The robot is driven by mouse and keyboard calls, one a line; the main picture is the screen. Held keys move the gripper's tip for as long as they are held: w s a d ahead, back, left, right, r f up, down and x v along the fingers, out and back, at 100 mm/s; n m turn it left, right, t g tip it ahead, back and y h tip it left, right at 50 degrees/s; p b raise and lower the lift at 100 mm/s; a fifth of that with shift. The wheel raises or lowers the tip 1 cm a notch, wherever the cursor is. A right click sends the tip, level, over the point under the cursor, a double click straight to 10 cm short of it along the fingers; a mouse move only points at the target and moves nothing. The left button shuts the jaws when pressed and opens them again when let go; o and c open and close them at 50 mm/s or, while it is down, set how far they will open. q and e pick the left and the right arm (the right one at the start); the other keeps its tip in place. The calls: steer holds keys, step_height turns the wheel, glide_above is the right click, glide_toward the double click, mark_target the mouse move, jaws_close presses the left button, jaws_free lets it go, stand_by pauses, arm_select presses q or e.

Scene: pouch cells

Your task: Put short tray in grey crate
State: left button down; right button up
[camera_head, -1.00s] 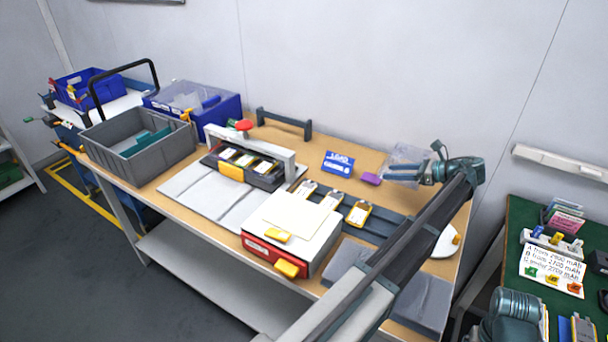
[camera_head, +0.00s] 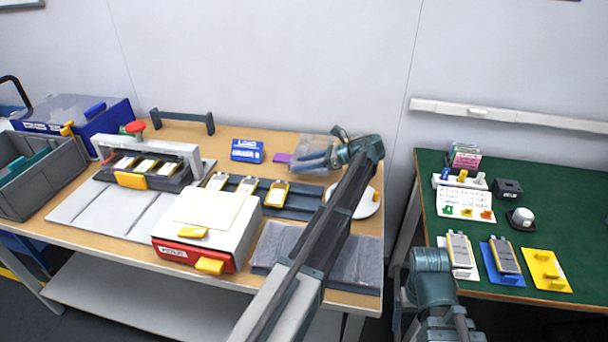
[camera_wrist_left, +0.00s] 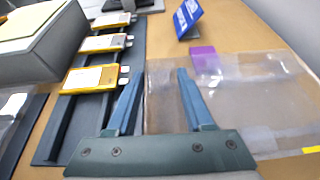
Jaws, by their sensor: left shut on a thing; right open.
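The grey crate (camera_head: 60,188) stands at the far left, partly cut off, with a teal piece (camera_head: 25,168) inside. A dark tray (camera_head: 168,184) with several cells sits under the white press frame. A longer dark blue tray (camera_head: 305,206) holds three yellow-edged cells. I cannot tell for certain which piece is the short tray. My left gripper (camera_head: 312,160) is at the back right of the wooden table, its fingers around part of a clear plastic piece (camera_head: 310,142). In the left wrist view its fingers (camera_wrist_left: 160,85) stand apart over this clear piece (camera_wrist_left: 255,105). My right gripper is out of view.
A white and red box (camera_head: 208,240) and a grey mat (camera_head: 270,245) lie at the front. A green table (camera_head: 400,235) with cells and coloured plates is at right, past a gap.

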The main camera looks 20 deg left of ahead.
arm_select(q)
step_height(320, 180, down, 3)
steer(key=shift+f+b, duration=0.15)
steer(key=shift+b, duration=1.1)
steer(key=shift+c, duration=1.4)
jaws_free()
